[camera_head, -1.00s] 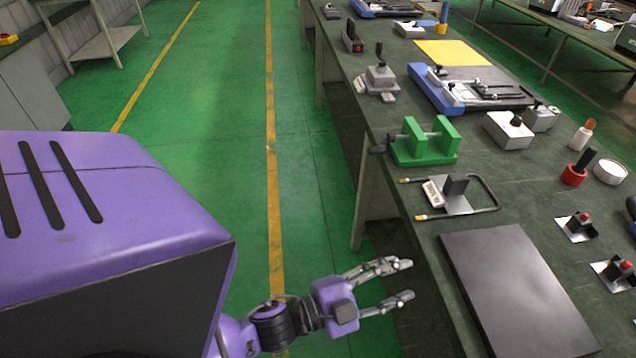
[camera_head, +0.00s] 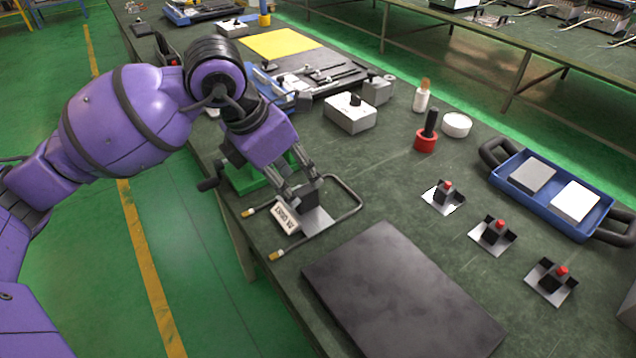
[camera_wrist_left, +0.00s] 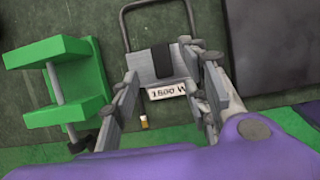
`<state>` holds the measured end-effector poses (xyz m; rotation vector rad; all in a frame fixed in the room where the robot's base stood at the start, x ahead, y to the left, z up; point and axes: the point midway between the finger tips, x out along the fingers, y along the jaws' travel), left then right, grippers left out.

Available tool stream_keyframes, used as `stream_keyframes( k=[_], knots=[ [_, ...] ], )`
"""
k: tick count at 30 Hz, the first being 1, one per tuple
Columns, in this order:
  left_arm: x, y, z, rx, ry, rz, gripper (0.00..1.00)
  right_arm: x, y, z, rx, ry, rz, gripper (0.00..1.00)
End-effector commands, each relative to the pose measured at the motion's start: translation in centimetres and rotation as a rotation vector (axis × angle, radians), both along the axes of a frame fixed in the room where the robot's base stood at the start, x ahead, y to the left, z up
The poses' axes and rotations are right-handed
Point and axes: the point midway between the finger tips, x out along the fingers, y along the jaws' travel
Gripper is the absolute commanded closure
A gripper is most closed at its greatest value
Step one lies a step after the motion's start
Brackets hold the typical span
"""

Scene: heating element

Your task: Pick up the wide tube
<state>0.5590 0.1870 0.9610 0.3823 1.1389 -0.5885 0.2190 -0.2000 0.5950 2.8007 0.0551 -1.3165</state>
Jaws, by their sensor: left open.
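The wide tube (camera_head: 359,205) is a dark U-shaped heating element with brass ends, lying flat on the green workbench. It carries a metal plate, a black block and a white label, which reads 1500 W in the left wrist view. My left gripper (camera_head: 302,194) is open above it, with its fingers around the black block. In the left wrist view the tube (camera_wrist_left: 123,28) runs up between and beyond my open fingers (camera_wrist_left: 163,82). Whether the fingers touch the block I cannot tell. My right gripper is not in view.
A green clamp (camera_head: 243,178) stands close to the left, partly behind my gripper. A dark flat plate (camera_head: 400,295) lies at the front. A grey box (camera_head: 350,114), red holder (camera_head: 426,140), small red-topped parts (camera_head: 494,234) and blue tray (camera_head: 550,205) are farther right.

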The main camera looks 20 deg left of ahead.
Motion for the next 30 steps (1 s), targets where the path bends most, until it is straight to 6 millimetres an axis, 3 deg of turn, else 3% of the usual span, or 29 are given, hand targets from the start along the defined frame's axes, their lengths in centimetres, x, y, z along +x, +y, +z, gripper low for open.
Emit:
stream_keyframes(
  k=[6,9,18,27,30],
  knots=[
    [0.6,-0.3,-1.8,0.008,-0.001,0.002,0.58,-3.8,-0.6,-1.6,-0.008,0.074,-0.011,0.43],
    [1.0,-0.6,-2.8,0.007,0.000,0.001,0.58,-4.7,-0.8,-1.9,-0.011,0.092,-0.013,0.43],
    [2.3,-1.8,-6.5,0.004,-0.002,0.002,0.58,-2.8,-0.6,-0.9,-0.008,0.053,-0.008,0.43],
    [2.5,-1.9,-7.0,0.006,-0.002,0.000,0.58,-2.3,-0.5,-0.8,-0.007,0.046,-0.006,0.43],
    [2.5,-1.9,-7.0,0.006,-0.002,0.000,0.71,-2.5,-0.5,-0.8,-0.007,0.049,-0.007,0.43]
  ],
)
